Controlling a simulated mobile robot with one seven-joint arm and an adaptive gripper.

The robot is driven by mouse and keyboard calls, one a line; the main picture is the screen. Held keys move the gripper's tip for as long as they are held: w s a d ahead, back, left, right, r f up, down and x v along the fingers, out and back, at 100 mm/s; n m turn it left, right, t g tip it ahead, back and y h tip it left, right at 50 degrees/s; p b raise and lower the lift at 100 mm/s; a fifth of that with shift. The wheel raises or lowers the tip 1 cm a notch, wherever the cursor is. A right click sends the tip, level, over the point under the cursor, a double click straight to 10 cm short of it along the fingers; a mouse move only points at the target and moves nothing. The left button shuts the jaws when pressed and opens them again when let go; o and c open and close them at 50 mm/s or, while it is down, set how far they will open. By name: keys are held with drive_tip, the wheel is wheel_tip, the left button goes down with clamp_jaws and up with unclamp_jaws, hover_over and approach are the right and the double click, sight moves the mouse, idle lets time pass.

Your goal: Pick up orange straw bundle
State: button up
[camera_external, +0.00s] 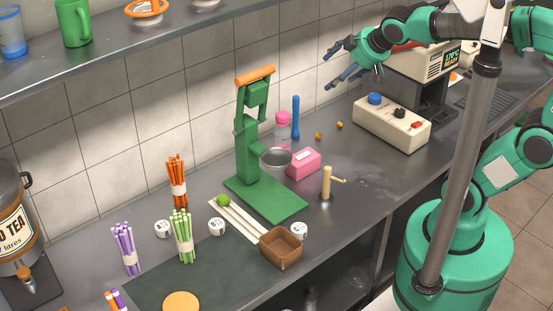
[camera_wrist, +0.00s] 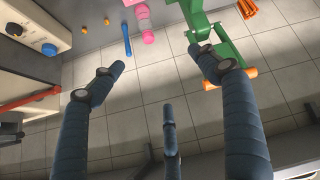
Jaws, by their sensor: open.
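The orange straw bundle (camera_external: 177,182) stands upright on the counter near the tiled wall, with a white band around it. In the wrist view, an orange piece at the top edge (camera_wrist: 247,8) looks like this bundle, partly cut off. My gripper (camera_external: 337,66) is open and empty, high above the counter at the back right, well apart from the bundle. The green press (camera_external: 248,150) stands between them. In the wrist view my gripper (camera_wrist: 156,62) shows its dark fingers spread with nothing between them.
Purple straws (camera_external: 126,250) and green straws (camera_external: 183,238) stand near the orange bundle, with small white jars around. A brown box (camera_external: 281,248), pink block (camera_external: 303,164) and cream control box (camera_external: 391,122) are farther right. A shelf (camera_external: 110,50) overhangs along the wall.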

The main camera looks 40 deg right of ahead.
drive_tip(key=w+a+r+n+t+y+p, duration=0.1)
drive_tip(key=w+a+n+y+p, duration=0.35)
drive_tip(key=a, duration=1.15)
drive_tip(key=w+a+n+y, duration=0.1)
drive_tip(key=w+a+n, duration=0.5)
drive_tip(key=w+a, duration=0.65)
drive_tip(key=w+a+f+m+y+p, duration=0.1)
drive_tip(key=a+f, duration=0.2)
drive_tip(key=f, duration=0.3)
drive_tip(key=w+a+f+m+p, duration=0.1)
drive_tip(key=w+a+f+m, duration=0.15)
drive_tip(key=f, duration=0.45)
drive_tip(key=m+g+p, duration=0.1)
drive_tip(key=m+g, duration=0.1)
drive_tip(key=m, duration=0.1)
approach(178, 182)
drive_tip(key=d, duration=0.1)
drive_tip(key=d+f, duration=0.2)
drive_tip(key=d, duration=0.1)
drive_tip(key=shift+w, duration=0.3)
drive_tip(key=shift+a, duration=0.1)
drive_tip(key=b+x, duration=0.1)
drive_tip(key=x, duration=0.7)
drive_tip(key=shift+w+a, duration=0.2)
drive_tip(key=shift+w, duration=0.05)
